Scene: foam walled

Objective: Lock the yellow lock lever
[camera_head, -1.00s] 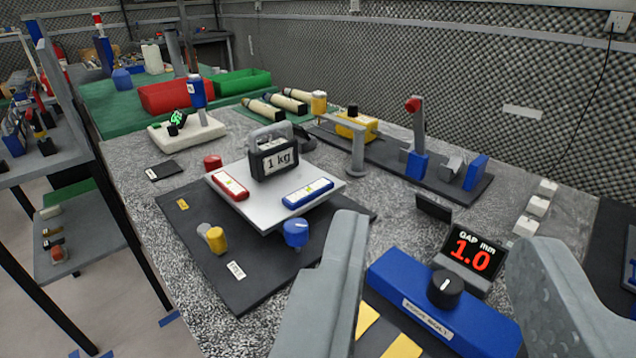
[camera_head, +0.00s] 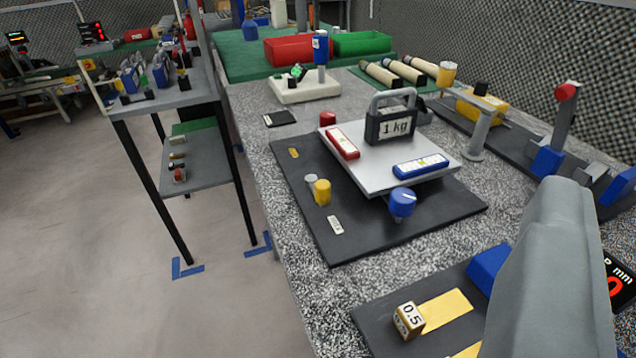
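A yellow knob-like piece (camera_head: 322,191) stands upright on the black base plate (camera_head: 365,235), beside a small grey disc. A yellow cylinder (camera_head: 446,74) also tops the end of a grey arm on a post farther back. Neither shows a readable name, so I cannot tell which one is the yellow lock lever. One large grey finger of my gripper (camera_head: 560,260) fills the lower right. It is well to the right of the yellow knob and nearer the camera. The other finger does not show distinctly, so its opening cannot be judged.
A tilted grey platform (camera_head: 382,183) carries a 1 kg weight (camera_head: 390,122), a red bar and a blue bar. A blue knob (camera_head: 402,203) stands at its front edge. A 0.5 cube (camera_head: 408,320) lies in front. A shelf rack (camera_head: 160,100) stands left across open floor.

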